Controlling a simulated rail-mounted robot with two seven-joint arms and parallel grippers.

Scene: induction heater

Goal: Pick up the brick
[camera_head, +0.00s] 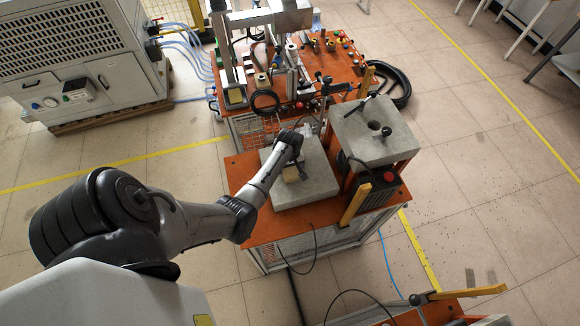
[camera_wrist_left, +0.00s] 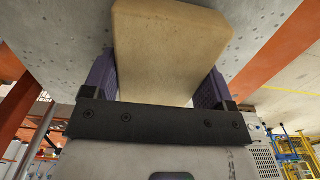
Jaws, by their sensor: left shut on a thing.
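The brick is a tan block (camera_wrist_left: 170,40) that fills the upper middle of the left wrist view. My left gripper (camera_wrist_left: 160,80) is shut on it, with one purple finger pressed against each side. In the head view my left gripper (camera_head: 296,170) reaches over a grey concrete slab (camera_head: 315,188) on an orange table. A small part of the brick (camera_head: 290,176) shows under the wrist there, and the rest is hidden by my arm. I cannot tell whether the brick touches the slab. My right gripper is not in view.
A raised concrete block with a hole (camera_head: 392,145) stands right of the slab, with yellow posts (camera_head: 354,204) close by. A cluttered orange workbench (camera_head: 340,72) with hoses lies behind. A white machine (camera_head: 75,60) stands at the far left. Open floor lies to the right.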

